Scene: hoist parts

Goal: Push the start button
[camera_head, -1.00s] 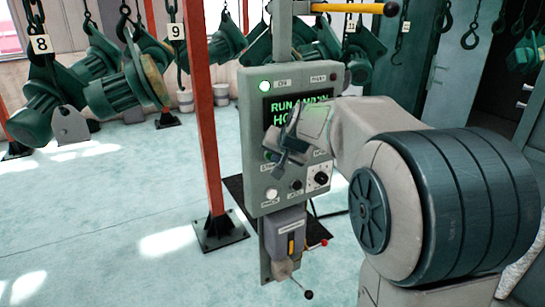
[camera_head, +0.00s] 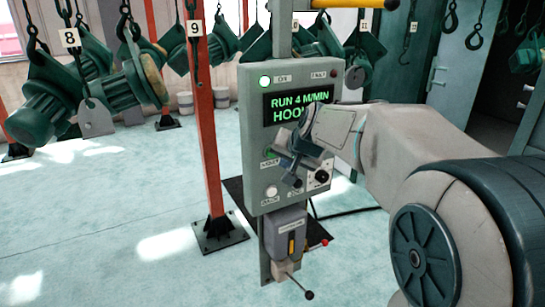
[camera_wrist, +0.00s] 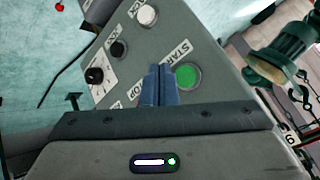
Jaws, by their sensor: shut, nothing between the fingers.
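The green start button (camera_wrist: 187,76) sits on the grey control panel (camera_wrist: 172,28), with a START label beside it in the wrist view. In the head view the start button (camera_head: 270,154) shows at the left of my gripper (camera_head: 290,178). In the wrist view the closed fingertips of my gripper (camera_wrist: 160,70) are just left of the button. The fingers are shut with nothing between them. Whether they touch the panel I cannot tell. The panel's screen (camera_head: 298,112) reads "RUN 4 M/MIN" over a partly hidden "HOOK" line. A green lamp (camera_head: 265,82) is lit.
The panel also carries a white button (camera_wrist: 148,15), a black button (camera_wrist: 118,49) and a black knob (camera_wrist: 95,76). A red post (camera_head: 205,130) stands left of the panel. Green motor-like parts (camera_head: 115,88) hang from hooks behind. The floor at left is clear.

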